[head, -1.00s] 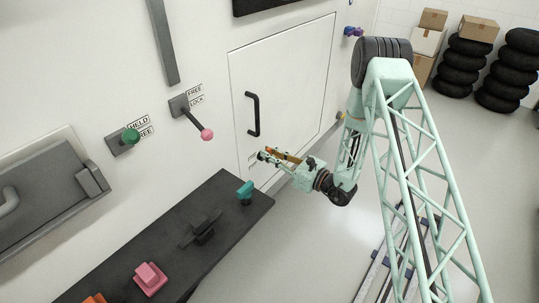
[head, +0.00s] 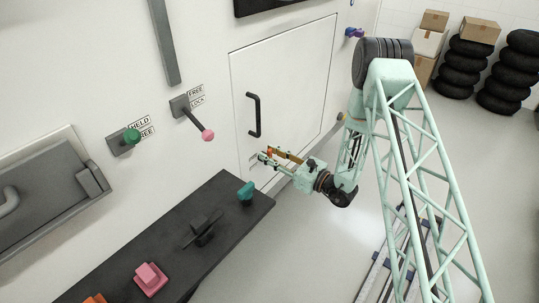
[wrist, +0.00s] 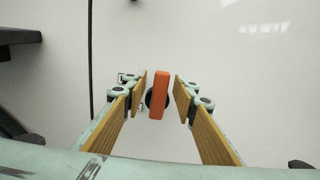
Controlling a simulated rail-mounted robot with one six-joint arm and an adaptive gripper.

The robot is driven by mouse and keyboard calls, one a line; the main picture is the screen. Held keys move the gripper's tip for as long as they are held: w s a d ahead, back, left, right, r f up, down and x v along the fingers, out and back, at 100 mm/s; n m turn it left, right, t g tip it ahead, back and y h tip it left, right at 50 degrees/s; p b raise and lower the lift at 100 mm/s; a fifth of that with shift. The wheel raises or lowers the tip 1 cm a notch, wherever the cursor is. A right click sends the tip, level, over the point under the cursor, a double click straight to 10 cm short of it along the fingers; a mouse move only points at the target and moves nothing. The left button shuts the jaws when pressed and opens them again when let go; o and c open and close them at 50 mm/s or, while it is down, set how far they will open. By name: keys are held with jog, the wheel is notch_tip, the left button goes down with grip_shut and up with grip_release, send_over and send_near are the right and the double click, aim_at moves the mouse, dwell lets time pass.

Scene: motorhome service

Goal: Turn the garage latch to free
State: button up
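The garage door (head: 290,85) is a white panel in the wall with a black bar handle. An orange latch knob (wrist: 159,95) with a dark round base shows in the wrist view. It is a narrow bar standing nearly upright in the picture. My gripper (wrist: 160,91) is open, with one finger on each side of the knob and a gap to both. In the head view my gripper (head: 268,154) is at the door's lower left, where its fingers largely hide the knob. Small label marks beside the latch are too small to read.
A pink-ended lever (head: 207,135) marked FREE and LOCK and a green knob (head: 131,136) are on the wall to the left. A dark bench (head: 225,185) with a teal knob (head: 246,191) stands below.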

jog(key=shift+d, duration=0.1)
jog(key=v, duration=1.1)
jog(key=shift+s+d, duration=0.25)
jog(key=shift+s, duration=0.05)
jog(key=shift+r, duration=0.1)
dwell(0.6)
